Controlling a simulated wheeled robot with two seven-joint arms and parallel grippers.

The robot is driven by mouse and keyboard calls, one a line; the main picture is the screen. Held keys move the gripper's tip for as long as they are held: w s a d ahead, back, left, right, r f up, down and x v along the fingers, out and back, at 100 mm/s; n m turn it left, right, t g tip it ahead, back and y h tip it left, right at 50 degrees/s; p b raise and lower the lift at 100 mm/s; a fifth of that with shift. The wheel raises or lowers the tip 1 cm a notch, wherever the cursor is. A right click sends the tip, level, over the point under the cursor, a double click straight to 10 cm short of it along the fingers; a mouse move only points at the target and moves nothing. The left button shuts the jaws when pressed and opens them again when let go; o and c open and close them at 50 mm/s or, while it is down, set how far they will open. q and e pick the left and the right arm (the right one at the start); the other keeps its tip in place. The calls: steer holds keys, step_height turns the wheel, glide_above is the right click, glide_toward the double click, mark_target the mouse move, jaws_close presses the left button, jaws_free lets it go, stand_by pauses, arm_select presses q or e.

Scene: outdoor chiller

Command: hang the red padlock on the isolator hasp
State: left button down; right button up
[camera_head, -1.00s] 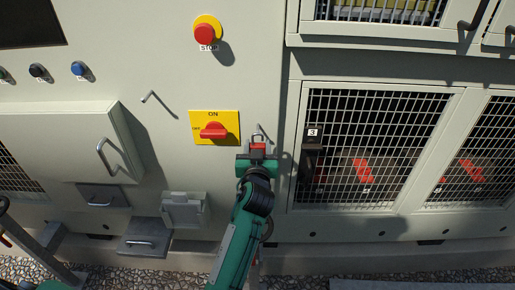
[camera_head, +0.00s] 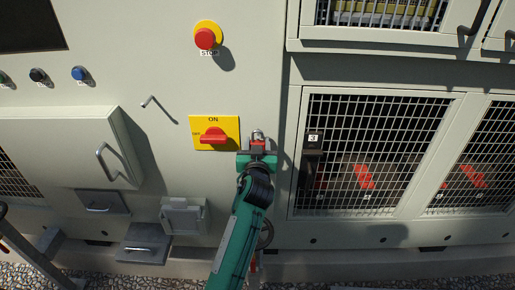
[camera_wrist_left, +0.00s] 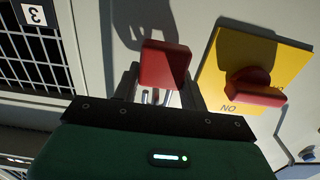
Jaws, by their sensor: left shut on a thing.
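The red padlock (camera_head: 257,144) is held in my left gripper (camera_head: 257,152), shut on it, just right of the isolator's yellow plate (camera_head: 227,120). The isolator's red handle (camera_head: 213,136) lies roughly level, beside the OFF mark. Bright metal (camera_head: 257,134) shows just above the padlock body; I cannot tell shackle from hasp there, nor whether they are linked. In the left wrist view the padlock (camera_wrist_left: 165,64) sits at the fingers (camera_wrist_left: 158,92), with silver bars (camera_wrist_left: 155,97) at its edge. The isolator plate is to its right there. My right gripper is not in view.
A red stop button (camera_head: 205,38) is above the isolator. A bent rod (camera_head: 158,107) sticks out to the left. A box with a handle (camera_head: 75,145) juts out at left. A mesh door (camera_head: 375,150) is close on the right. Bare panel lies above the padlock.

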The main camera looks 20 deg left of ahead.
arm_select(q)
steer(key=shift+w+d+r, duration=0.1)
steer(key=shift+w+r, duration=0.2)
steer(key=shift+w, duration=0.05)
